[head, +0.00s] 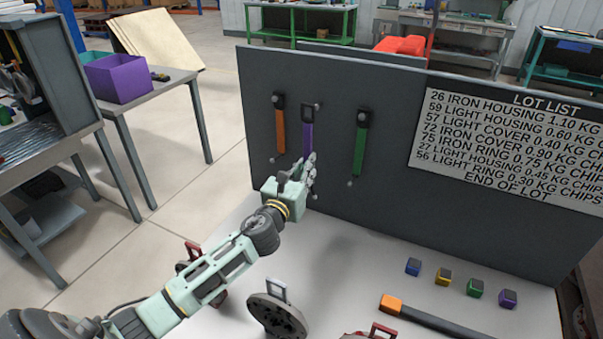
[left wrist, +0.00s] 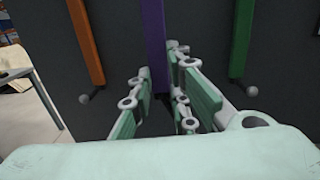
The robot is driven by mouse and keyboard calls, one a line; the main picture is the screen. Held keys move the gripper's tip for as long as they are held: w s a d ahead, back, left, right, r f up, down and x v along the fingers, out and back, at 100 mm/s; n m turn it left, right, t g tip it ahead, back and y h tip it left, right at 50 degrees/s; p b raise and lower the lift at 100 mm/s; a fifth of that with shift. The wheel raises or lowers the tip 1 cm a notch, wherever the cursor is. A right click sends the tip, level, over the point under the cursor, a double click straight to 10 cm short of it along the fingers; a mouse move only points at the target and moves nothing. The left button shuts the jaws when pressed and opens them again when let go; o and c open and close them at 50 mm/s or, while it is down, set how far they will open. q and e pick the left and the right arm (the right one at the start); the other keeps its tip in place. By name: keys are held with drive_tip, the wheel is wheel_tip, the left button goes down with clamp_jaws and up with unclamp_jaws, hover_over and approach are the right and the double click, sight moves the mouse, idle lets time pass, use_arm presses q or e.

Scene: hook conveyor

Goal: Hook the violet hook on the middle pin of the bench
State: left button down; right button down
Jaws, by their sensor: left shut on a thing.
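The violet hook (head: 307,138) stands upright against the dark board of the bench, between an orange hook (head: 280,130) and a green hook (head: 360,150). Its dark square top piece (head: 312,112) is at about the level of the others' tops; I cannot tell whether it sits on the middle pin. My left gripper (head: 308,166) is shut on the violet hook's lower part. In the left wrist view the fingers (left wrist: 163,92) lie on both sides of the violet strip (left wrist: 152,45). My right gripper is not in view.
A lot list sign (head: 510,145) is on the board to the right. Several small coloured blocks, including a blue one (head: 413,266), and an orange-headed tool (head: 391,304) lie on the bench top. A round dark part (head: 277,315) stands near the front. A side table (head: 160,92) is at left.

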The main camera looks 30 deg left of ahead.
sight(319, 154)
use_arm(q)
drive_tip(key=shift+w+a+f+b, duration=0.1)
drive_tip(key=shift+w+f+b, duration=0.15)
drive_tip(key=shift+w+b, duration=0.6)
drive_tip(key=shift+w+a+f+b, duration=0.1)
drive_tip(key=shift+w+f+b, duration=0.15)
drive_tip(key=shift+w, duration=1.25)
drive_tip(key=shift+w+a+f+b, duration=0.15)
drive_tip(key=shift+w+b, duration=0.4)
drive_tip(key=shift+w, duration=0.6)
drive_tip(key=shift+d, duration=0.1)
drive_tip(key=c, duration=1.6)
unclamp_jaws()
drive_tip(key=shift+c, duration=0.2)
drive_tip(key=shift+o, duration=0.3)
drive_tip(key=shift+f, duration=0.1)
